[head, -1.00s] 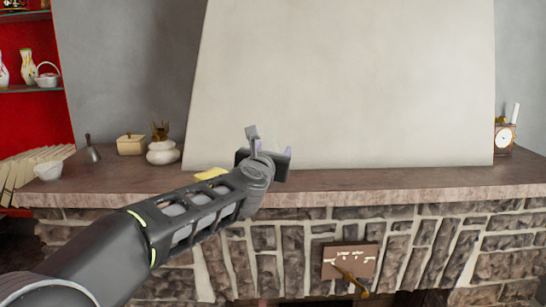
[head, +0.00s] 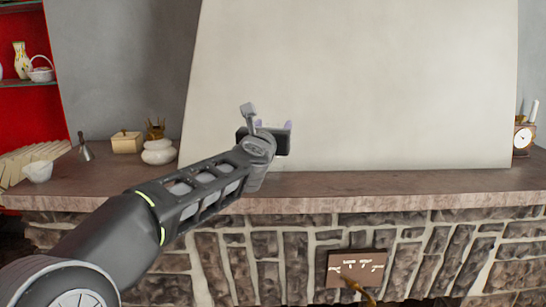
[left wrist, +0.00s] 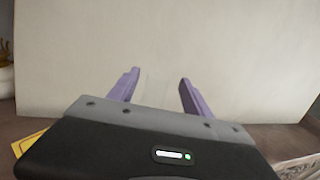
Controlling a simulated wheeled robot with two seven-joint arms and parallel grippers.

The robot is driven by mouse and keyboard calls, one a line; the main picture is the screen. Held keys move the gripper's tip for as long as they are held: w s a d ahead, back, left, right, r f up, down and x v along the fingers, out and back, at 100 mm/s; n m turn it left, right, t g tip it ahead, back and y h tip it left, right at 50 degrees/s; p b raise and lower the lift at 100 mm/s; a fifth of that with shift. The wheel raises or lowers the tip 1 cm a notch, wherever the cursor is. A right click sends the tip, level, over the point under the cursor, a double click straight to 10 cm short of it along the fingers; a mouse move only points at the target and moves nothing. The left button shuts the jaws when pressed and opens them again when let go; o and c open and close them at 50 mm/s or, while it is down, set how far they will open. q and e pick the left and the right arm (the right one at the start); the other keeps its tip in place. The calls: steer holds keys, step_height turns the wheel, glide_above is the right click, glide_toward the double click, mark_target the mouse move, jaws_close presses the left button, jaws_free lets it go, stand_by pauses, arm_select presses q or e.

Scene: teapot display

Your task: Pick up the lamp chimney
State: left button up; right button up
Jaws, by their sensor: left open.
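My left gripper (head: 272,126) is open, above the mantel shelf and in front of the pale chimney breast. In the left wrist view its two purple fingers (left wrist: 158,77) stand apart. A very faint, clear upright shape (left wrist: 160,92) shows between them; it may be the glass lamp chimney, but its outline is too weak to be sure. I cannot tell whether the fingers touch it. In the head view no lamp chimney can be made out; the gripper and arm cover that part of the shelf. My right gripper is not in view.
On the mantel shelf (head: 400,184), a bell (head: 86,152), a cream box (head: 127,143), a white pot with a brass top (head: 158,152) and a white bowl (head: 38,172) stand left. A clock (head: 523,137) stands right. A yellow item (left wrist: 30,142) lies beside the gripper.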

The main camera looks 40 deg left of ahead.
mark_target(275, 121)
arm_select(q)
steer(key=shift+w+a, duration=0.1)
steer(key=shift+w, duration=0.1)
steer(key=p+x, duration=0.2)
steer(key=x, duration=0.2)
steer(key=shift+w+a, duration=0.25)
steer(key=shift+a, duration=0.1)
stand_by(0.4)
jaws_close()
stand_by(0.4)
